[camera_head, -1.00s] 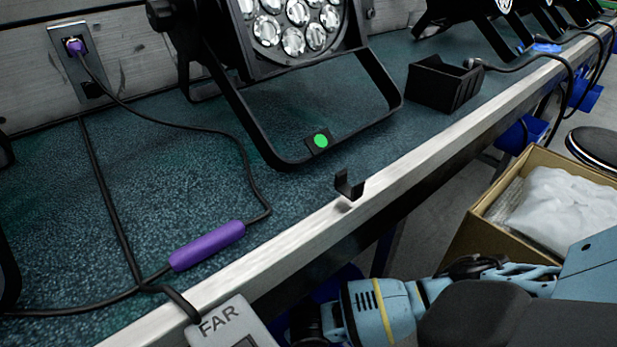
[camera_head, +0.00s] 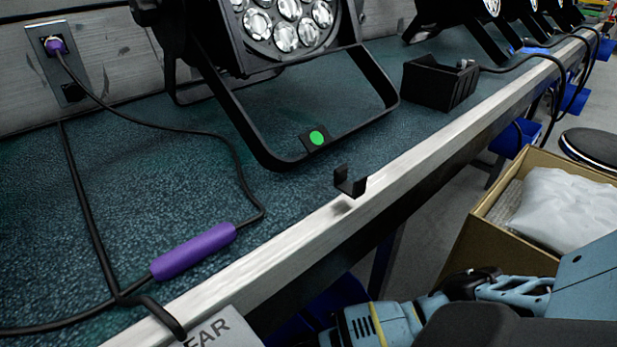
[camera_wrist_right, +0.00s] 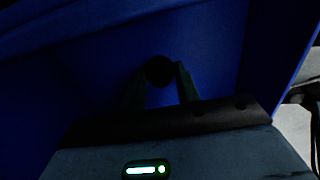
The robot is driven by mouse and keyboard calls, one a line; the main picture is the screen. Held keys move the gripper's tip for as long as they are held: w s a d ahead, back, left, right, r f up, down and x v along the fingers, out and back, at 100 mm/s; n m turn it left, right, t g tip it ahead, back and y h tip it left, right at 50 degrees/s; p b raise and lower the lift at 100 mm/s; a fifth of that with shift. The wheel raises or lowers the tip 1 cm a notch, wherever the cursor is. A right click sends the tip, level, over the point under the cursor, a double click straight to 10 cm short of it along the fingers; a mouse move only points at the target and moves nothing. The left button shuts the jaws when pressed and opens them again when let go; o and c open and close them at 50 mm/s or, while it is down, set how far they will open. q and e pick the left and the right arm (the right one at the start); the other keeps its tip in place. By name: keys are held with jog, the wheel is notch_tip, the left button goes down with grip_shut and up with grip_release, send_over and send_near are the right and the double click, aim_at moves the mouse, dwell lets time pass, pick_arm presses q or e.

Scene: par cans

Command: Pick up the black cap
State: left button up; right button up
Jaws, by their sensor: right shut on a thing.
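In the right wrist view my right gripper (camera_wrist_right: 161,86) is shut on a small round black thing, which looks like the black cap (camera_wrist_right: 159,69), held between its fingertips. The cap is dark and its details are hard to make out. A blue bin (camera_wrist_right: 75,70) fills the background there, with its walls around the fingers. In the head view my right arm reaches in from the lower right below the bench edge, and its gripper is hidden. My left gripper is in neither view.
The bench's metal edge (camera_head: 290,237) runs above my right arm, with a small black hook (camera_head: 350,182) on it. A black stage light (camera_head: 275,80), a cable with a purple sleeve (camera_head: 193,251) and a black open box (camera_head: 440,82) are on the bench. A cardboard box (camera_head: 500,232) stands at right.

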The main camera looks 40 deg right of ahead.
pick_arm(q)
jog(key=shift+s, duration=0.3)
pick_arm(e)
jog(key=shift+c, duration=0.6)
jog(key=shift+r, duration=0.1)
notch_tip(320, 180, up, 9)
jog(key=p, duration=0.5)
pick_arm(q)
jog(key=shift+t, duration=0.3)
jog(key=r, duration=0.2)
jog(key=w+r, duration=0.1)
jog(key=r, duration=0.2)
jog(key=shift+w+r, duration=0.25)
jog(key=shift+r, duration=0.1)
pick_arm(e)
jog(key=shift+r, duration=0.45)
